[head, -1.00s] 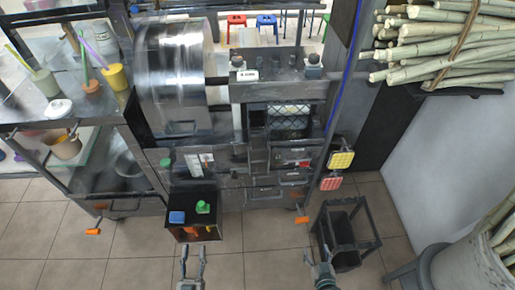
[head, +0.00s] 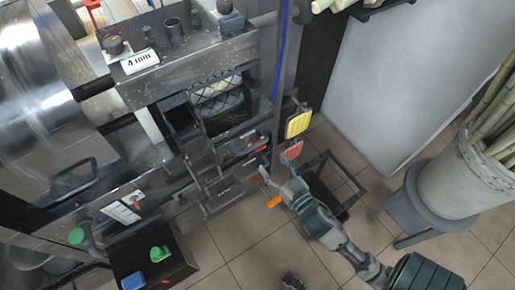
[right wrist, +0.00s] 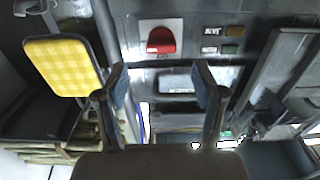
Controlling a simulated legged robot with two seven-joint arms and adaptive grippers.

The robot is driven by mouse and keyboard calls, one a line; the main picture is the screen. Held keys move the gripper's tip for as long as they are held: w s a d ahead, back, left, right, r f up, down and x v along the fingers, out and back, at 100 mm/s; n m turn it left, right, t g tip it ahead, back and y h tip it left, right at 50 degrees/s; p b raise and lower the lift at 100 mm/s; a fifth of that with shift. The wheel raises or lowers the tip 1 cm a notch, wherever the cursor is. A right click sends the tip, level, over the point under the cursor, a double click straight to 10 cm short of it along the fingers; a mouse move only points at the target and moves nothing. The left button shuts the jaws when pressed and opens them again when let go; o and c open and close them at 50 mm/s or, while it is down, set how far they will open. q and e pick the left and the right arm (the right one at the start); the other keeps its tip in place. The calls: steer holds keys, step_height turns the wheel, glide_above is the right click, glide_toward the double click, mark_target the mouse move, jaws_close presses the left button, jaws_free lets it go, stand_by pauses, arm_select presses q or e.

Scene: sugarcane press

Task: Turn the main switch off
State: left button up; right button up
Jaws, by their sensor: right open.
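The main switch appears to be the red knob on a white plate (right wrist: 161,40), on the dark front panel of the press in the right wrist view. In the head view a small red spot on the press front (head: 252,144) seems to be the same switch, but it is small. My right gripper (head: 276,170) is open and empty, in front of the press and below the switch. In the right wrist view its two fingers (right wrist: 160,82) stand apart, with the knob beyond and between them. What seems to be my left gripper (head: 291,281) barely shows at the bottom edge.
A yellow pad (head: 299,123) and a red pad (head: 291,151) stick out right of the press, close to my right gripper. A dark stand (head: 335,190) is on the floor below.

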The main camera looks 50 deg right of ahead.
mark_target(261, 149)
steer(key=b+x, duration=0.1)
steer(key=x, duration=0.5)
steer(key=shift+f, duration=0.15)
steer(key=shift+w, duration=0.4)
steer(key=shift+d, duration=0.1)
steer(key=shift+c, duration=0.3)
steer(key=c, duration=1.1)
